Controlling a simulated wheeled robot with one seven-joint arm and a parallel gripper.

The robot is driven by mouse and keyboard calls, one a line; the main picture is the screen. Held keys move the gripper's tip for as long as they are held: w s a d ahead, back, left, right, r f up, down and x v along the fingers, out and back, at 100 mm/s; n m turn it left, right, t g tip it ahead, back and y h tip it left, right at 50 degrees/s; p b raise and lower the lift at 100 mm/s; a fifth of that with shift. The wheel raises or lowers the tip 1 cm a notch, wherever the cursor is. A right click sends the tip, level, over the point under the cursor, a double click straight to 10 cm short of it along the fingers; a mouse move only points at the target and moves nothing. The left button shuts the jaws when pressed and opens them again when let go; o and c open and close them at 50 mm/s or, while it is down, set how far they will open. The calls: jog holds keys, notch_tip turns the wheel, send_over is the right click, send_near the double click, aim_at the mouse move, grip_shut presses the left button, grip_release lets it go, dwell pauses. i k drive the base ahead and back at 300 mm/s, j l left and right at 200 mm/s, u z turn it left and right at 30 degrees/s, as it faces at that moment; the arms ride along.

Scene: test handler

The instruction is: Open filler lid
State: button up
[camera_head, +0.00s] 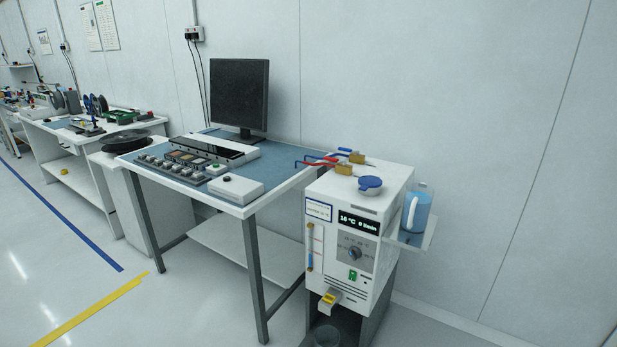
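The filler lid (370,183) is a round blue cap on the top of a white chiller-like machine (345,245). It sits near the front right of the machine's top and looks seated on its neck. The machine's front has a lit display reading about 18 °C, a dial and a green switch. My gripper is not in this view.
A blue-filled jug (416,213) stands on a small side shelf (411,241) at the machine's right. A bench (232,207) with a monitor (239,94) is on the left. Floor ahead is clear.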

aim_at(368, 181)
jog(key=i+j+u, duration=0.25)
jog(key=i, duration=0.2)
jog(key=i+u, duration=0.2)
jog(key=i, duration=0.25)
jog(key=i+j+z, duration=0.45)
jog(key=j, duration=0.2)
jog(key=i+j+z, duration=0.25)
jog(key=j+z, duration=0.2)
jog(key=j, duration=0.25)
jog(key=i+j+z, duration=0.1)
jog(key=j+z, duration=0.15)
jog(key=j, duration=0.2)
jog(key=i+j+z, duration=0.2)
jog(key=j, duration=0.2)
jog(key=k, duration=0.1)
